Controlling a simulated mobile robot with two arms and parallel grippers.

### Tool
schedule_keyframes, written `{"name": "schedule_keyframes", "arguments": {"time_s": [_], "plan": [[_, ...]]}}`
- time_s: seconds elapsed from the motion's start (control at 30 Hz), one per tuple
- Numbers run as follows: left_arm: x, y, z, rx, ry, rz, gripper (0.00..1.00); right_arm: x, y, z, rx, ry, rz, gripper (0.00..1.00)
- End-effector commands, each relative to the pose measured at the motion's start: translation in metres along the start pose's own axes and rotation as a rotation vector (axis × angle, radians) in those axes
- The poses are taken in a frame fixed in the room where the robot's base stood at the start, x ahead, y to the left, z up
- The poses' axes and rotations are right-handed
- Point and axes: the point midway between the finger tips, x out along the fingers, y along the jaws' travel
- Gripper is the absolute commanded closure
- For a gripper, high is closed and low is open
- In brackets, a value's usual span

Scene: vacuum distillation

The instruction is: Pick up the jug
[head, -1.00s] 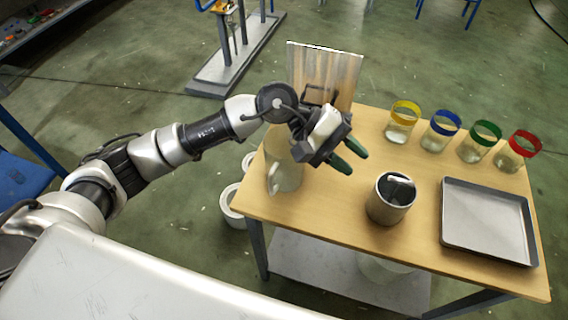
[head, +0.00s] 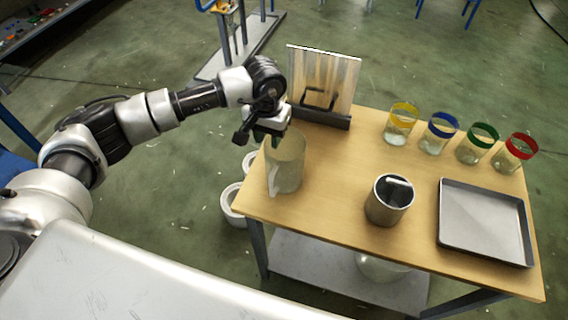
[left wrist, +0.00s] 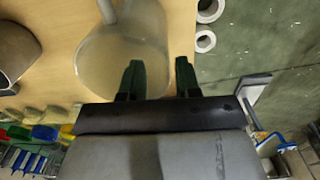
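The jug (head: 287,165) is a translucent, pale vessel with a handle, standing upright at the left end of the wooden table (head: 335,200). In the left wrist view the jug (left wrist: 125,55) is at the top centre, just beyond the fingers. My left gripper (head: 266,138) is above the jug's far left rim, pointing down. In the left wrist view its two green fingertips (left wrist: 160,72) are apart, with nothing clearly between them; one finger overlaps the jug in the picture. I cannot tell whether it touches. My right gripper is not in view.
A metal cup (head: 389,200) and a grey tray (head: 487,222) stand to the right on the table. Several glasses with coloured rims (head: 438,132) line the back right. A panel in a dark stand (head: 322,80) is just behind the jug.

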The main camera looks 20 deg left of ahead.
Motion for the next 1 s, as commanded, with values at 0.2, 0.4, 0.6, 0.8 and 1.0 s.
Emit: {"name": "schedule_keyframes", "arguments": {"time_s": [0.2, 0.4, 0.6, 0.8, 1.0], "plan": [[0.031, -0.004, 0.002, -0.001, -0.004, 0.002, 0.67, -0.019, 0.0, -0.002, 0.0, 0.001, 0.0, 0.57], [0.043, -0.003, 0.002, 0.001, 0.0, 0.003, 0.67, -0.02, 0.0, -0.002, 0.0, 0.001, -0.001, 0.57], [0.043, -0.003, 0.002, 0.001, 0.0, 0.003, 0.74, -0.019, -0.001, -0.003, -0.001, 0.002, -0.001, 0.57], [0.043, -0.003, 0.002, 0.001, 0.0, 0.003, 1.0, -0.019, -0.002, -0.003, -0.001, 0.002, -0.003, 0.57], [0.043, -0.003, 0.002, 0.0, 0.0, 0.004, 1.0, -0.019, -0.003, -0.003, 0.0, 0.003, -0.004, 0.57]]}}
